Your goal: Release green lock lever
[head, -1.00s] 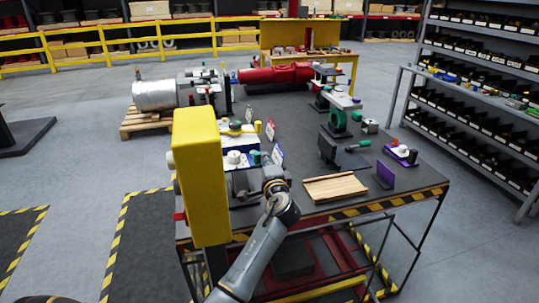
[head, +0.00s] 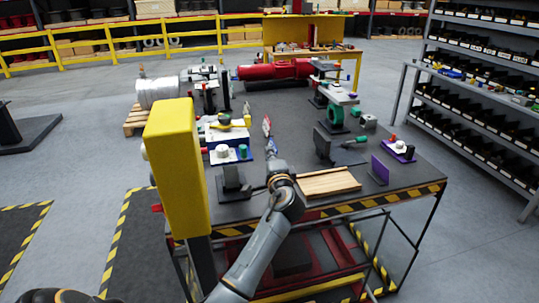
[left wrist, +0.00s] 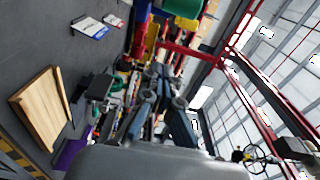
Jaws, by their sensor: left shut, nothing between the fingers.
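A green lever handle (head: 354,140) sticks out to the right from a dark block (head: 323,142) on the workbench. Which green part is the lock lever is not certain. A green part also shows in the left wrist view (left wrist: 118,84), beside a dark block. My left gripper (head: 271,150) is above the bench, left of the dark block and apart from it, pointing toward the back. Its fingers (left wrist: 160,92) look closed together and empty in the left wrist view. My right gripper is not in view.
A green valve (head: 335,114) stands behind the dark block. A white-and-blue fixture (head: 228,153) is left of my gripper.

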